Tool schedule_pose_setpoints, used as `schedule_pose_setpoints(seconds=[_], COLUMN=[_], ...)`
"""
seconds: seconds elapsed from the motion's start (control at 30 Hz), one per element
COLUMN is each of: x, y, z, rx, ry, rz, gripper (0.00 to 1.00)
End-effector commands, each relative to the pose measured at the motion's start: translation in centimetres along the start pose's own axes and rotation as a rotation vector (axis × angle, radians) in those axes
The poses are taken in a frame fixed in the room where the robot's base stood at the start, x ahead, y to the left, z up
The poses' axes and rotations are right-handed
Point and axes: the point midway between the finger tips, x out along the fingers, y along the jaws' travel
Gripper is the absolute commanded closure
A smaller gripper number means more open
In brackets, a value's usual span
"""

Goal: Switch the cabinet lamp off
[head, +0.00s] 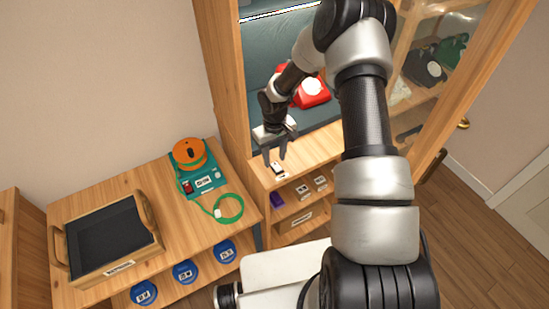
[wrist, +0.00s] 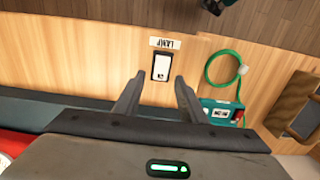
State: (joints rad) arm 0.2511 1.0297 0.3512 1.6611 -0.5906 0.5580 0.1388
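The lamp switch (head: 278,171) is a small white rocker in a dark frame on the cabinet's wooden front ledge. In the wrist view the switch (wrist: 161,66) sits beside a label reading LAMP (wrist: 165,43), which appears upside down. My gripper (head: 275,157) is just above and behind the switch in the head view. In the wrist view my gripper (wrist: 159,79) has its two fingers apart with nothing between them, and the switch lies just beyond the tips. A bright strip, seemingly the cabinet lamp (head: 278,10), shows at the top of the cabinet.
A red phone (head: 312,91) stands inside the cabinet (head: 222,70). Its glass door (head: 440,60) is open at right. On the side table are an orange reel on a teal base (head: 190,157), a green cable (head: 229,208) and a dark-lined tray (head: 105,237).

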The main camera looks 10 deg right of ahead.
Motion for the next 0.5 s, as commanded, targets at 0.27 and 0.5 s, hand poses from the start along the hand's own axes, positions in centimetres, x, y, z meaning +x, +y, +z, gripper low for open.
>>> schedule_pose_setpoints(seconds=[0.27,0.5], x=[1.14,1.11], y=[-0.04,-0.03], z=[0.02,0.02], rx=[-0.001,-0.001], ry=[0.000,0.000], rz=[0.000,0.000], gripper=[0.62,0.76])
